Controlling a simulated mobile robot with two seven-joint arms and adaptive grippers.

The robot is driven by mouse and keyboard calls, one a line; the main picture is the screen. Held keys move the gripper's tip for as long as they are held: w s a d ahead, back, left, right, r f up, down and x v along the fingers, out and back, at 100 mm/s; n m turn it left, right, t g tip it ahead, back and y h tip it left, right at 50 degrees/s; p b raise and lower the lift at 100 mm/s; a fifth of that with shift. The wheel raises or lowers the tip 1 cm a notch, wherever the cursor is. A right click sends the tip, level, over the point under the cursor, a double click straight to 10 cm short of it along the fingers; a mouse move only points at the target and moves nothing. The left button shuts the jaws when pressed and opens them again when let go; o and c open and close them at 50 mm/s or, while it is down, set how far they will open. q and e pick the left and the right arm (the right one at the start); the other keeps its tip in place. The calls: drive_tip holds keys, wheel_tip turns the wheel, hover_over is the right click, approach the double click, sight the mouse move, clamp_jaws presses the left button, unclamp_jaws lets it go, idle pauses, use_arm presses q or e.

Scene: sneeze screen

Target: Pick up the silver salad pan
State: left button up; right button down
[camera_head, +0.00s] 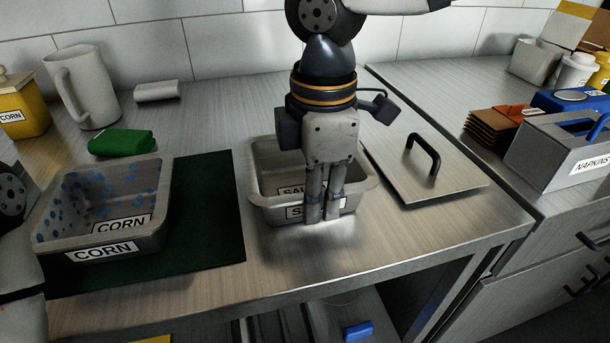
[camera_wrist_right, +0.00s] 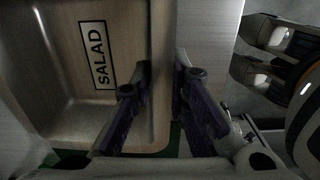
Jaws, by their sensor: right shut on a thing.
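The silver salad pan (camera_head: 265,183) stands on the steel counter, right of the dark green mat, with SALAD labels on its front. It also shows in the wrist view (camera_wrist_right: 60,120) with an inner SALAD label. My right gripper (camera_head: 323,217) points down over the pan's front edge. In the wrist view its fingers (camera_wrist_right: 163,82) are on either side of the pan's wall, shut on it. The gripper covers part of the pan and its label. The pan looks upright and at counter level; I cannot tell whether it is lifted. My left gripper is out of view.
A CORN pan (camera_head: 150,190) stands left on the dark green mat (camera_head: 215,215). A flat lid with a black handle (camera_head: 440,180) lies close on the right. A napkin box (camera_head: 570,150) is far right.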

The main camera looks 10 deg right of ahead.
drive_tip(key=shift+r, duration=2.45)
